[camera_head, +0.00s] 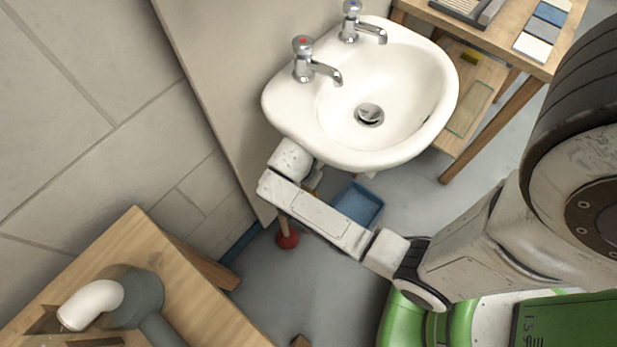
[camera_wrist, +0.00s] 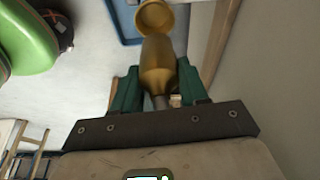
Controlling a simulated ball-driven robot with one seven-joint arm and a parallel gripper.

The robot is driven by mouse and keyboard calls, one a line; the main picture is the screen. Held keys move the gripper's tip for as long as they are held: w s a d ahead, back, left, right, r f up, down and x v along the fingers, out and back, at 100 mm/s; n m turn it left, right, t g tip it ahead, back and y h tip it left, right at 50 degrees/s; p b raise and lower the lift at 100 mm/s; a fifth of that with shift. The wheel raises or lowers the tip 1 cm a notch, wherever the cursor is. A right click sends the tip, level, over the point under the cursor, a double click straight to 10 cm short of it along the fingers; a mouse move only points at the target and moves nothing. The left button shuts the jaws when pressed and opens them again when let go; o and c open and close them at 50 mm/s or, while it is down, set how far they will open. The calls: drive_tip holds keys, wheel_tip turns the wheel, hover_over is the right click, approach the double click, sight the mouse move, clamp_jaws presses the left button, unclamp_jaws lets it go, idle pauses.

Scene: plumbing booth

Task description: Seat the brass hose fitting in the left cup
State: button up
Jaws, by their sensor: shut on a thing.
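In the wrist view my gripper (camera_wrist: 155,92) has two green fingers, shut on the brass hose fitting (camera_wrist: 158,62), a tapered brass-coloured body that points away from the palm. A round, hollow brass-coloured rim (camera_wrist: 155,16) shows at its far end, at the top edge of the picture. I cannot tell whether this rim is part of the fitting or a separate cup touching it. In the head view my arm reaches to the underside of the white washbasin (camera_head: 290,118), and the gripper is hidden there. I cannot make out the left cup for certain in either view.
The basin has two chrome taps (camera_head: 305,62). A blue tray (camera_head: 357,204) and a red plunger cup (camera_head: 287,240) are on the floor below. A wooden bench (camera_head: 185,290) with a white-and-grey pipe is lower left; a wooden table (camera_head: 470,42) stands upper right.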

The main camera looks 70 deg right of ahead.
drive_tip(key=shift+s+f+b, duration=0.1)
drive_tip(key=shift+f+b, duration=2.2)
drive_tip(key=shift+b, duration=0.15)
drive_tip(key=shift+f+b, duration=0.45)
drive_tip(key=shift+f, duration=0.8)
drive_tip(key=o, duration=1.2)
drive_tip(key=p+v, duration=0.3)
drive_tip(key=v, duration=0.7)
drive_tip(key=shift+r, duration=0.45)
